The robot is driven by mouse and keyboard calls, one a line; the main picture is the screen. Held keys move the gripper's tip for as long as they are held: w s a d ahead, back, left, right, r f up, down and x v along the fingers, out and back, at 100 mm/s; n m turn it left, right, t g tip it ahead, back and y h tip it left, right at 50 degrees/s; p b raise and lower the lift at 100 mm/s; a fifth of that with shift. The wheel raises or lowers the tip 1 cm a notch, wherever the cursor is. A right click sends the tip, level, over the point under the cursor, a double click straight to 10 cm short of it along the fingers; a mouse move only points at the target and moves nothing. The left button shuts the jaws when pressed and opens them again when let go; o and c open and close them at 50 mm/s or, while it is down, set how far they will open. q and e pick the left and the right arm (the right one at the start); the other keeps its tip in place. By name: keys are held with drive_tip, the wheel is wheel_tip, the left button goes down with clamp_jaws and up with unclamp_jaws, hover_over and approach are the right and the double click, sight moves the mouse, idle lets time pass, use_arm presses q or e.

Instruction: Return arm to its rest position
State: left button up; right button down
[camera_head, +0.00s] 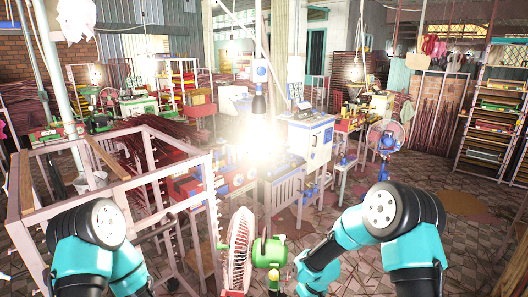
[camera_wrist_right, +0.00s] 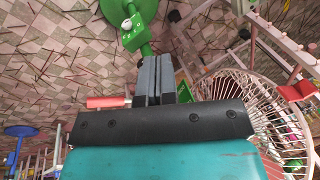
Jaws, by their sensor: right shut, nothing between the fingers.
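My right arm (camera_head: 400,225) is teal and black and bends down and inward at the bottom right of the head view. In the right wrist view, my right gripper (camera_wrist_right: 152,80) has its two grey fingers pressed together with nothing between them. They point over the floor, near a green stand part (camera_wrist_right: 140,32). The contact, if any, cannot be told. My left arm (camera_head: 95,245) shows at the bottom left of the head view; its gripper is out of the picture.
A fan with a pale cage (camera_head: 238,250) and green motor (camera_head: 268,252) stands close to my right forearm. A pinkish frame (camera_head: 105,165) stands at the left. A blue-white machine (camera_head: 310,140) stands farther back. Tiled floor (camera_head: 350,215) is open at the right.

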drive_tip(key=s+d+f+m, duration=0.2)
drive_tip(key=s+d, duration=0.1)
drive_tip(key=s, duration=0.4)
drive_tip(key=s+d+f+m, duration=0.2)
drive_tip(key=s+d+f, duration=0.1)
drive_tip(key=s, duration=0.4)
drive_tip(key=s+d+f+m+t, duration=0.1)
drive_tip(key=s+d+f+m, duration=0.1)
drive_tip(key=s, duration=0.5)
drive_tip(key=shift+s+d+f+m+y, duration=0.35)
drive_tip(key=shift+d+f, duration=0.1)
drive_tip(key=shift+f, duration=0.1)
